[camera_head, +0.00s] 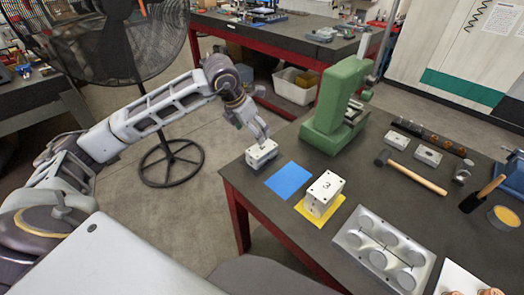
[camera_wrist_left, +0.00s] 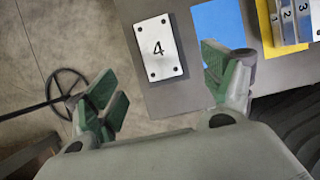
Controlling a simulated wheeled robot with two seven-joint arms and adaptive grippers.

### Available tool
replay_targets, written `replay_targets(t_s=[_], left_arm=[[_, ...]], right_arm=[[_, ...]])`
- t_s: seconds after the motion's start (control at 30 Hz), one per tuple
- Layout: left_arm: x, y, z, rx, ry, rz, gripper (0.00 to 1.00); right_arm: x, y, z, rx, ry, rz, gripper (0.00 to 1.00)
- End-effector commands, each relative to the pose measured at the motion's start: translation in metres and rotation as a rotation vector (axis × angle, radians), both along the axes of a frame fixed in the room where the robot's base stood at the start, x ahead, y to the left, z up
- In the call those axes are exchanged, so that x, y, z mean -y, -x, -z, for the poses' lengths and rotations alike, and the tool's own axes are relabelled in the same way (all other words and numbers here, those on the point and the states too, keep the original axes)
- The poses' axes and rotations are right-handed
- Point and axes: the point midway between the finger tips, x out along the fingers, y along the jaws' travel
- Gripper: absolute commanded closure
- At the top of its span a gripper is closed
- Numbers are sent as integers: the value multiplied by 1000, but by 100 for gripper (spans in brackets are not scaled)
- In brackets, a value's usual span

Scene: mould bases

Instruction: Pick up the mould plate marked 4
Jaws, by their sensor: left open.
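The mould plate marked 4 (camera_wrist_left: 158,47) is a pale rectangular plate with corner holes, lying at the table's edge in the left wrist view. In the head view the plate (camera_head: 261,156) is at the table's near left corner, just under my left gripper (camera_head: 258,139). In the left wrist view my left gripper (camera_wrist_left: 163,86) is open and empty, with green-padded fingers spread wide. The plate lies between and beyond the fingers, apart from them. My right gripper is not in view.
A blue mat (camera_head: 288,180) lies right of the plate. A green press (camera_head: 333,115) stands behind. A metal mould (camera_head: 383,250), a hammer (camera_head: 418,176) and small blocks lie further right.

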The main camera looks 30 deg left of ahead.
Motion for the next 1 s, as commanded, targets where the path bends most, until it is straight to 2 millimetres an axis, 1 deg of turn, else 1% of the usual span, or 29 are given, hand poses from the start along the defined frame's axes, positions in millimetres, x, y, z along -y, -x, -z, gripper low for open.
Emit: replay_targets(t_s=[0.3,0.4,0.5,0.7,1.0], left_arm=[[5,-15,39,-3,1,0,18],[7,-19,50,-3,2,-1,18],[8,-22,57,0,0,-1,18],[8,-24,62,0,0,0,18],[8,-24,63,-1,0,0,18]], right_arm=[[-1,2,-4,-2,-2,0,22],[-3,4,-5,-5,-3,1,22],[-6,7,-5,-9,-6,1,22],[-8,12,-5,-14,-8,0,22],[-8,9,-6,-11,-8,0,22]])
